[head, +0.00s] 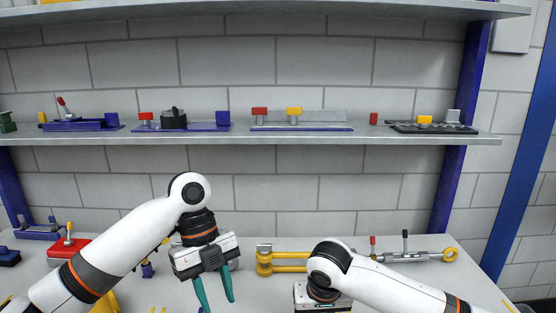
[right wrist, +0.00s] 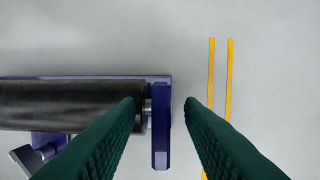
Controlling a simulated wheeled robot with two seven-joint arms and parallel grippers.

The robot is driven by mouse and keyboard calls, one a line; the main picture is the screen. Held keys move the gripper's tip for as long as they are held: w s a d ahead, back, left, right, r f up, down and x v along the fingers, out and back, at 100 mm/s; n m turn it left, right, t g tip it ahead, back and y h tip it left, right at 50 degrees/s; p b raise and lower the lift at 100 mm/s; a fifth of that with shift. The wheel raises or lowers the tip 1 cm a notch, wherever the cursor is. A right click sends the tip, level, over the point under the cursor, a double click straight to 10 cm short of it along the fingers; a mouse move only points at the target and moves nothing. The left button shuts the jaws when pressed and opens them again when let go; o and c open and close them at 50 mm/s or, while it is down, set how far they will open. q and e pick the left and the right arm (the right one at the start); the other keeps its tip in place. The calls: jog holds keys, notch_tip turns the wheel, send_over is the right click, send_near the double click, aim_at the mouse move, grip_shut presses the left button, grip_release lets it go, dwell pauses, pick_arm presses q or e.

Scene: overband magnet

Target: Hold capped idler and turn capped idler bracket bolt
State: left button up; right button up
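In the right wrist view, a black idler roller (right wrist: 70,105) lies along a blue bracket (right wrist: 100,78), with an upright blue end plate (right wrist: 161,125) at its right end. A grey block-like piece (right wrist: 27,158), perhaps the bolt head or cap, shows at lower left. My right gripper (right wrist: 160,102) is open, its green fingers either side of the end plate in the picture. The left finger covers part of the roller; I cannot tell the height gap. In the head view my left gripper (head: 216,301) is open and empty above the table. The idler is not visible there.
Two yellow strips (right wrist: 220,75) mark the pale table right of the bracket. A yellow fork-like tool (head: 285,262) and a grey bar with a yellow ring (head: 420,256) lie at the back. A red block (head: 68,250) sits left. A loaded shelf (head: 250,138) spans above.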

jog(key=shift+r, duration=0.1)
jog(key=w+p+v, duration=0.1)
jog(key=p+v, duration=0.9)
jog(key=v, duration=0.9)
jog(key=shift+w+r, duration=0.25)
jog(key=shift+r, duration=0.25)
jog(key=shift+f, duration=0.1)
